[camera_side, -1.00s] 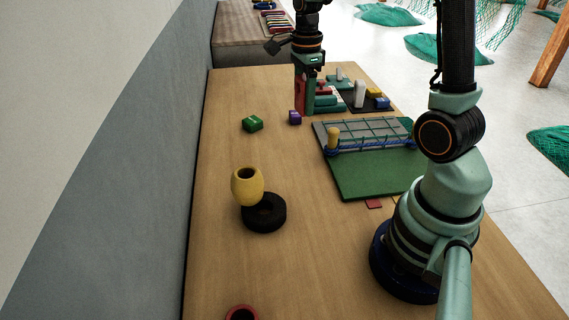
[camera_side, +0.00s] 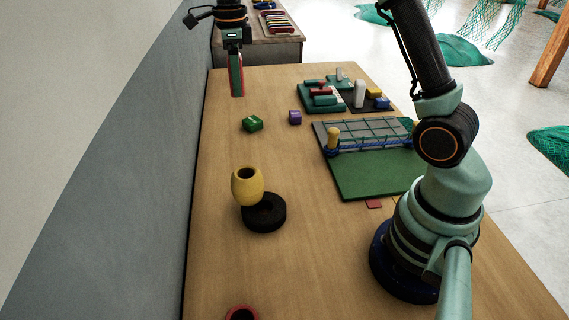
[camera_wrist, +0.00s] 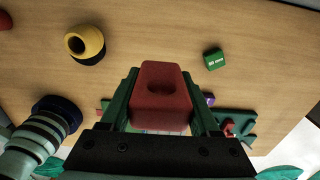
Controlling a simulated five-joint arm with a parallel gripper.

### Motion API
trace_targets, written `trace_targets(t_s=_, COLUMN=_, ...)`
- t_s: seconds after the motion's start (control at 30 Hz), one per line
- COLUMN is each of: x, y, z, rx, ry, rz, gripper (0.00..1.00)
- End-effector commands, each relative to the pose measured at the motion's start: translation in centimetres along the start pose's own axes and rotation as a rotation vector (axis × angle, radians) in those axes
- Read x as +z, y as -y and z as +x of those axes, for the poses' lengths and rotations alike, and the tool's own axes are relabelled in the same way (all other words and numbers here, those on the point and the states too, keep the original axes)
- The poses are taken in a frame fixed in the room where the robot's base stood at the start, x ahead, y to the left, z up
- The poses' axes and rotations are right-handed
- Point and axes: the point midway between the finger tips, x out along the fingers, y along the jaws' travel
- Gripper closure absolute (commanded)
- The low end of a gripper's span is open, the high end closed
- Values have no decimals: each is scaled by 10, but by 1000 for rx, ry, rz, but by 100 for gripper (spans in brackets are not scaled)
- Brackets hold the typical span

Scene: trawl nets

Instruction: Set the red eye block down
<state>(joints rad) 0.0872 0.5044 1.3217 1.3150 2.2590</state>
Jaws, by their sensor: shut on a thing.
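In the wrist view the red eye block (camera_wrist: 162,95), with a hole in its top face, sits between the green fingers of my gripper (camera_wrist: 161,82). My gripper is shut on it. In the side view my gripper (camera_side: 237,82) hangs in the air above the far left part of the table, behind the green block. Only a thin red edge of the block shows there beside the finger.
A green block (camera_side: 252,124) and a purple block (camera_side: 295,117) lie on the table (camera_side: 220,240). A yellow barrel shape (camera_side: 247,187) stands at a black ring (camera_side: 264,212). A green board with netting (camera_side: 370,175) and trays of parts (camera_side: 345,95) are right. The near left table has free room.

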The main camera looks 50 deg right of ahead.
Motion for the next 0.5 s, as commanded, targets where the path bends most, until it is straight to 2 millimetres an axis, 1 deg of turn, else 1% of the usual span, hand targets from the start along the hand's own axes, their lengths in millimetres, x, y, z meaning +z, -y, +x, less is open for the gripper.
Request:
trace_targets(t_s=0.03, x=5, y=-1, z=2, rx=1, ry=-1, rz=4, gripper=100)
trace_targets(t_s=0.17, x=8, y=-1, z=18, rx=3, ry=-3, rz=11, gripper=100)
trace_targets(t_s=0.5, x=6, y=-2, z=101, rx=4, ry=-4, rz=10, gripper=100)
